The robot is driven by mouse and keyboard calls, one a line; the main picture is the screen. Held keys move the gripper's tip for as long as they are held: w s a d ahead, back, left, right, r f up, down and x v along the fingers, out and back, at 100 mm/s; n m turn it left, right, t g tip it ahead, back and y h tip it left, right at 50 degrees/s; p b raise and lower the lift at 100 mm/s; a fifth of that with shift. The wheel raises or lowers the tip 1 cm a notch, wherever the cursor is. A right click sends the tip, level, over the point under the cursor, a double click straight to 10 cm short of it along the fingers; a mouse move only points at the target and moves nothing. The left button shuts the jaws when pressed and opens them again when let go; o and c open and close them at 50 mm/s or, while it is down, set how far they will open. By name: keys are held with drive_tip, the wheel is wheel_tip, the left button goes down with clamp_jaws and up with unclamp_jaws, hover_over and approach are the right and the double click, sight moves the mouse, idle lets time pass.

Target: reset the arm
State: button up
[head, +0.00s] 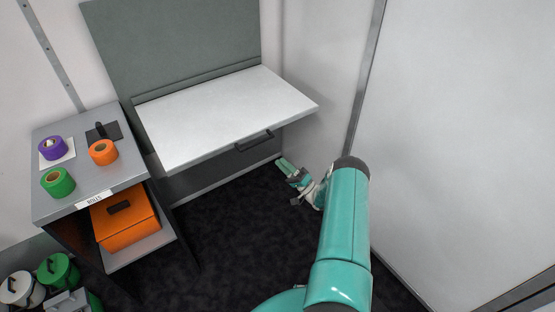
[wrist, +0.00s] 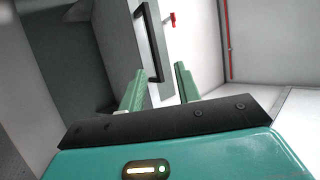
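My teal arm (head: 343,235) reaches forward from the bottom of the head view. My gripper (head: 284,164) is at its far end, low over the dark floor, just right of and below the black handle of the fold-down panel. In the wrist view my gripper (wrist: 161,76) has its two green fingers apart with nothing between them. A black handle (wrist: 150,42) on a pale panel shows beyond the fingers. I see no contact between the fingers and the handle.
The white fold-down panel (head: 220,115) juts out from the back wall. A grey shelf (head: 120,172) at left carries purple, green and orange tape rolls, with an orange box (head: 124,219) below. A white wall (head: 460,130) stands close on the right. Dark floor (head: 230,240) lies open between.

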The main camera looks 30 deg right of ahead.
drive_tip(key=shift+y, duration=0.3)
drive_tip(key=w+a+r+n+g+y, duration=0.2)
drive_tip(key=a+r+n+g+y, duration=0.1)
drive_tip(key=a+r+g, duration=0.25)
drive_tip(key=w+a+r+n+g+y, duration=0.2)
drive_tip(key=w+a+r+g+y, duration=0.1)
drive_tip(key=a+r+g, duration=0.3)
drive_tip(key=s+a+r+n+g+h, duration=0.2)
drive_tip(key=s+a+r+g, duration=0.15)
drive_tip(key=a+r, duration=0.35)
drive_tip(key=s+a+r+n+g+h, duration=0.1)
drive_tip(key=s+a+r+g+h, duration=0.15)
drive_tip(key=a+r+g, duration=0.35)
drive_tip(key=s+a+r+n+g+h, duration=0.1)
drive_tip(key=s+a+r+h, duration=0.6)
drive_tip(key=s, duration=0.5)
drive_tip(key=s+r+t+h, duration=0.2)
drive_tip(key=s+h, duration=0.1)
drive_tip(key=s, duration=0.4)
drive_tip(key=s+d+r+t+h, duration=0.1)
drive_tip(key=s+r+t+h, duration=0.2)
drive_tip(key=s, duration=0.5)
drive_tip(key=shift+d+r+h, duration=0.15)
drive_tip(key=shift+h, duration=0.3)
